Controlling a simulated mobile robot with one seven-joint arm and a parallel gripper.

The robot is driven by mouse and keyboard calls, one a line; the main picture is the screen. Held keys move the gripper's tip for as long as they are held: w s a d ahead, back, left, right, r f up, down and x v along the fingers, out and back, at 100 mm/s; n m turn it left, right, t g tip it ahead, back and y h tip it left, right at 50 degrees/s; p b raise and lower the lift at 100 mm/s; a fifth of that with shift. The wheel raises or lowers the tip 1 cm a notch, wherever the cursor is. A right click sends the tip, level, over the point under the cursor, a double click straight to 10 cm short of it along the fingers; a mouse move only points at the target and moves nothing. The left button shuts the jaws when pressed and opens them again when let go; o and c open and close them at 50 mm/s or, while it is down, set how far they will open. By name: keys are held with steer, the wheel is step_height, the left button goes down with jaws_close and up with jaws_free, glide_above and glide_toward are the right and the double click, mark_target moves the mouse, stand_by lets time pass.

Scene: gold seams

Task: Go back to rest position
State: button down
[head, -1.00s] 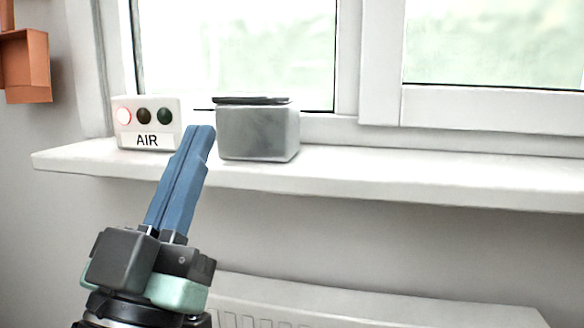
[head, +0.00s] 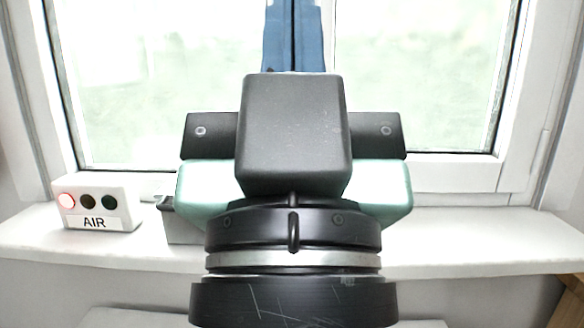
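My gripper (head: 293,30) is raised in the middle of the head view, pointing up in front of the window. Its two blue fingers lie side by side with only a thin dark line between them, so it looks shut, with nothing visible in it. The fingertips run out of the top of the picture. The gripper's dark body and pale green part fill the centre and hide the middle of the sill.
A white box marked AIR (head: 98,207), its left red lamp lit, stands on the white windowsill (head: 480,240) at left. A grey box (head: 182,226) beside it is mostly hidden behind my gripper. The sill's right part is clear. A wooden piece (head: 572,300) shows at lower right.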

step_height(320, 180, up, 30)
steer(key=p, duration=2.7)
steer(key=shift+f, duration=0.15)
steer(key=shift+f, duration=0.1)
